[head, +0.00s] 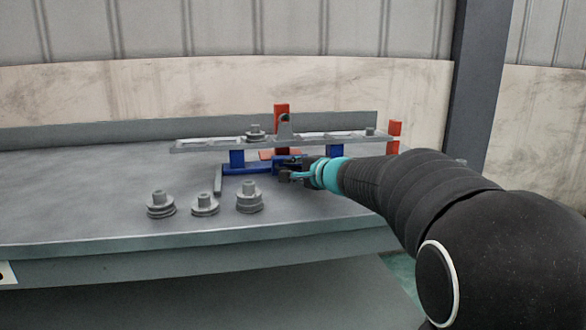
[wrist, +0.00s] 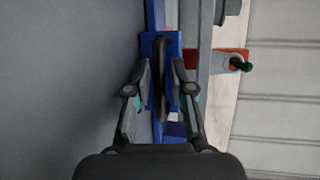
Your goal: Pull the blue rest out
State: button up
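The blue rest (head: 238,168) has a low bar and two upright blocks under the grey beam (head: 205,144). In the wrist view its blue surface (wrist: 147,45) shows ahead of and between my fingers. A dark, narrow, rounded handle (wrist: 161,55) stands on the blue part. My gripper (head: 284,172) is at the front of the rest, near its middle. In the wrist view my gripper (wrist: 162,68) has one finger on each side of the handle, with narrow gaps seeming to show, so it looks open. The arm hides part of the rest's right side.
Several grey stepped weights (head: 249,197) stand on the table (head: 90,190) at the front left. Another weight (head: 254,132) sits on the beam. A red post (head: 281,115) rises behind the beam, and a red block (head: 394,135) stands at its right end. The left table is clear.

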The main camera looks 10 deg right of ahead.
aim_at(303, 198)
grip_shut()
jog(key=s+b, duration=0.5)
jog(key=s, duration=0.5)
jog(key=shift+s+b, duration=0.1)
jog(key=shift+b, duration=0.3)
grip_release()
